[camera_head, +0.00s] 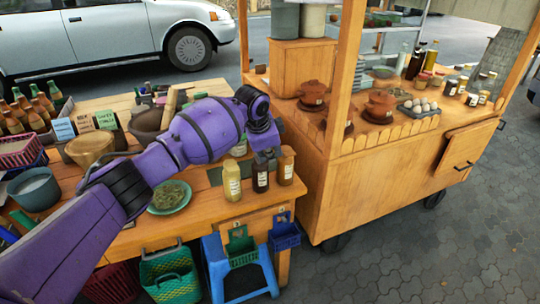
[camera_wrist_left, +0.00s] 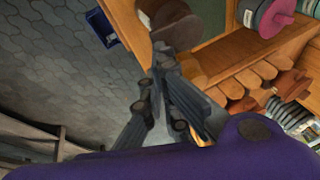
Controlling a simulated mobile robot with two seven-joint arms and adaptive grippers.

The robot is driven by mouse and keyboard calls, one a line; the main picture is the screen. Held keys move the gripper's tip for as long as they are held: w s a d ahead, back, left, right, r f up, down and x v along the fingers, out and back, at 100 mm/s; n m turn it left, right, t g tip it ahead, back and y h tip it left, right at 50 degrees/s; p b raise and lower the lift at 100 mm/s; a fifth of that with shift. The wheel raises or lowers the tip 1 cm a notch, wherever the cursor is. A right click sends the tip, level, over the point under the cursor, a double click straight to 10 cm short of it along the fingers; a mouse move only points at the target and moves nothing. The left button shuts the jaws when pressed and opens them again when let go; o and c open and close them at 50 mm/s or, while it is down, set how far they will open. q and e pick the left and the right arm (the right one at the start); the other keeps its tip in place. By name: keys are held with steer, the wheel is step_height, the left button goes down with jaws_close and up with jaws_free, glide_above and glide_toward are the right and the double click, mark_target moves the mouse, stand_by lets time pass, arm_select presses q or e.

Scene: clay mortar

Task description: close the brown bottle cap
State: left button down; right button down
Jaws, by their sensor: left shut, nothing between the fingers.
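A brown bottle (camera_head: 286,168) with a pale label stands upright near the front right corner of the wooden table, its brown cap (camera_head: 286,151) at the top. I cannot tell whether the cap is open or closed. My left gripper (camera_head: 266,158) is shut and empty, just left of this cap and above a dark bottle (camera_head: 260,180). The left wrist view shows the dark fingers (camera_wrist_left: 162,75) close to a reddish-brown rounded part (camera_wrist_left: 172,22); contact is unclear. My right gripper is in neither view.
A yellowish bottle (camera_head: 232,182) stands left of the dark one. A green plate (camera_head: 169,198) of food lies farther left. A wooden cart (camera_head: 335,205) with pots and eggs stands close on the right. Baskets and a blue stool (camera_head: 240,270) are below.

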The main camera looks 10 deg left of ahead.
arm_select(q)
steer(key=shift+w, duration=0.1)
stand_by(0.3)
steer(key=shift+w+a+r, duration=0.35)
steer(key=shift+w, duration=0.2)
